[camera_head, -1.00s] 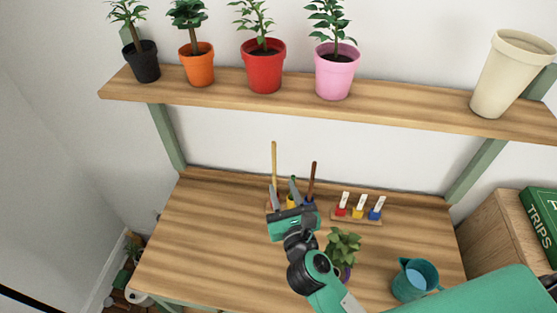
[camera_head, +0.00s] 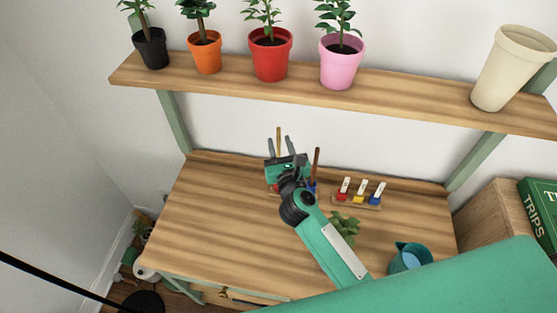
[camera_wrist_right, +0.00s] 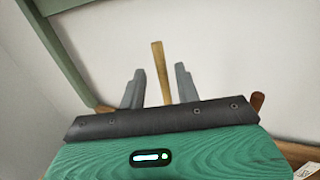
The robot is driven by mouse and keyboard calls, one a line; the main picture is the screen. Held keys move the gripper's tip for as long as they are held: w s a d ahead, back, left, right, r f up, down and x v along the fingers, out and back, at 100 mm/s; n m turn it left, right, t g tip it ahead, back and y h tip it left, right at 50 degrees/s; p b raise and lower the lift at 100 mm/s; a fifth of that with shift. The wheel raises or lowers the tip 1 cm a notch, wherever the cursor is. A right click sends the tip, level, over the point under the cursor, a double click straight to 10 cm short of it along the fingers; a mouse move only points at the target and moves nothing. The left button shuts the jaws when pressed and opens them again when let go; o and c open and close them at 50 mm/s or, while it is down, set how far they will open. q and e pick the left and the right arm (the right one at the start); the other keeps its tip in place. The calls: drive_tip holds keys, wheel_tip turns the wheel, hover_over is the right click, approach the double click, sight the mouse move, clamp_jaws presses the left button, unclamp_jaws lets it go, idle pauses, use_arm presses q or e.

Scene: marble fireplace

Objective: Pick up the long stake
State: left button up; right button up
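The long stake (camera_head: 279,131) is pale wood and stands upright at the back of the wooden workbench (camera_head: 205,215). In the right wrist view the stake (camera_wrist_right: 161,75) rises between my two grey fingers. My right gripper (camera_head: 280,143) is open around it, with a clear gap on each side in the wrist view (camera_wrist_right: 158,76). The stake's lower part is hidden behind the gripper. A shorter, darker brown stake (camera_head: 316,165) stands just right of the gripper; its tip shows in the wrist view (camera_wrist_right: 257,101). My left gripper is not in view.
A rack with red, yellow and blue white-topped pieces (camera_head: 359,198) sits to the right. A leafy plant (camera_head: 346,226) and a teal jug (camera_head: 409,258) stand nearer. A shelf (camera_head: 215,84) with potted plants runs above. The bench's left side is clear.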

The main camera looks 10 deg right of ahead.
sight(279, 139)
drive_tip(key=w, duration=0.3)
drive_tip(key=shift+w+d+f, duration=0.1)
drive_tip(key=shift+w+d, duration=0.05)
drive_tip(key=shift+w, duration=0.05)
clamp_jaws()
drive_tip(key=shift+p, duration=0.3)
